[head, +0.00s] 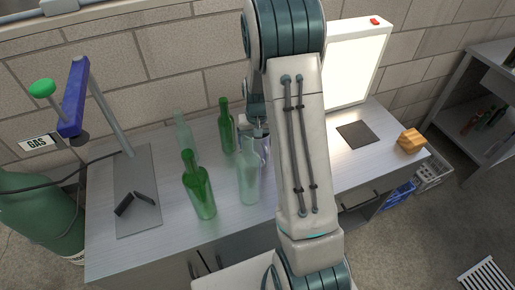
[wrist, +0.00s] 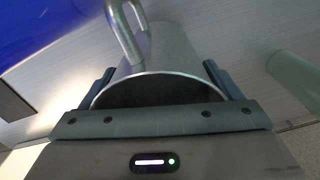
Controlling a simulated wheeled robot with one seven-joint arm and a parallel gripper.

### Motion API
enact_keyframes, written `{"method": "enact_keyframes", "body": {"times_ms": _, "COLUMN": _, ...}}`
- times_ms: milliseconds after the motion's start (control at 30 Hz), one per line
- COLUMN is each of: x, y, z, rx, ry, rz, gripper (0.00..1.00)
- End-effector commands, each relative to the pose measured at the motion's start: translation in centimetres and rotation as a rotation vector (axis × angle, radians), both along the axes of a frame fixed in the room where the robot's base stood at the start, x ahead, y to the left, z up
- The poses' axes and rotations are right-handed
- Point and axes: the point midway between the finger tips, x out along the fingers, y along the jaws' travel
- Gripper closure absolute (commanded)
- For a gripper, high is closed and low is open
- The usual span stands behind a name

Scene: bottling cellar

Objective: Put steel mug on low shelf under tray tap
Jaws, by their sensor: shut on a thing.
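The steel mug (wrist: 172,52) is between the two fingers of my gripper (wrist: 160,82) in the wrist view. Its dark round mouth faces the camera and its handle rises at the top left. My gripper is shut on it. In the head view my gripper (head: 257,128) is over the steel bench, behind the clear bottle, and my arm hides much of it. A little of what seems to be the mug shows there.
Green bottles (head: 200,188) (head: 226,126) and pale clear bottles (head: 249,175) (head: 184,138) stand close by on the bench (head: 100,250). A blue-headed stand (head: 73,100) is left. A lit panel (head: 352,65), dark pad (head: 357,134) and orange block (head: 410,141) are right. A shelf unit (head: 490,60) stands far right.

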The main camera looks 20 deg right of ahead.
Motion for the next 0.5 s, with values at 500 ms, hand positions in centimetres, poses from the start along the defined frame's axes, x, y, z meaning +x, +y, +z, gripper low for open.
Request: {"method": "enact_keyframes", "body": {"times_ms": 500, "x": 0.0, "y": 0.0, "z": -4.4, "rx": -0.001, "ry": -0.002, "rz": 0.001, "gripper": 0.48}}
